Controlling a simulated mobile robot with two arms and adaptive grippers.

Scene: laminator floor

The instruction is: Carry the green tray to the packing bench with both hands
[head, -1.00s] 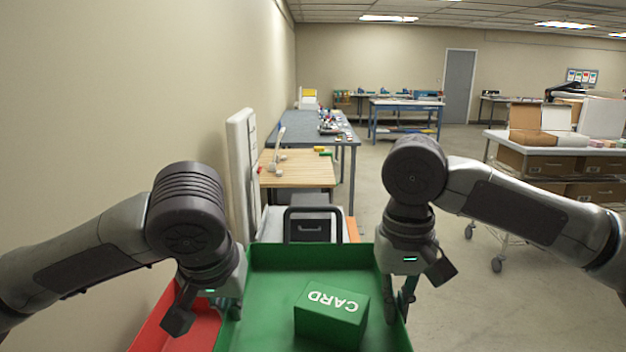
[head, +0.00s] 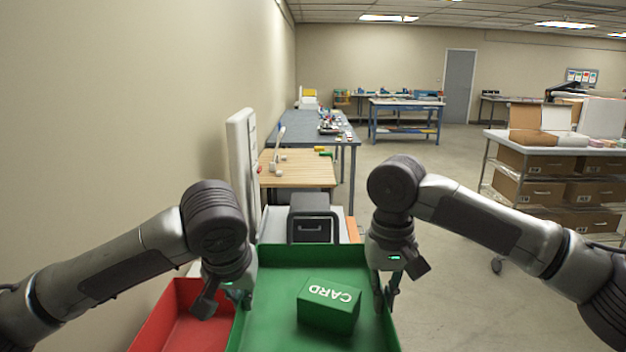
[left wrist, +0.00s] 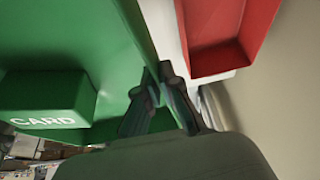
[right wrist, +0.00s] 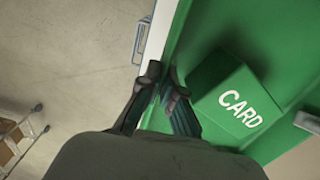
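The green tray (head: 278,310) lies in front of me in the head view, with a green box marked CARD (head: 329,305) inside it. My left gripper (head: 238,296) is at the tray's left wall. In the left wrist view its fingers (left wrist: 158,80) are close together at the wall. My right gripper (head: 387,296) is at the right wall, and the right wrist view shows its fingers (right wrist: 163,80) close together there. Both look shut on the walls, but the contact is partly hidden. I cannot tell which bench is the packing bench.
A red tray (head: 185,318) lies left of the green one. A dark machine (head: 312,222) stands beyond the tray. A wooden-topped table (head: 300,177) and a grey bench (head: 330,135) line the wall. A wheeled rack of cartons (head: 525,180) stands right. Floor is open in the middle.

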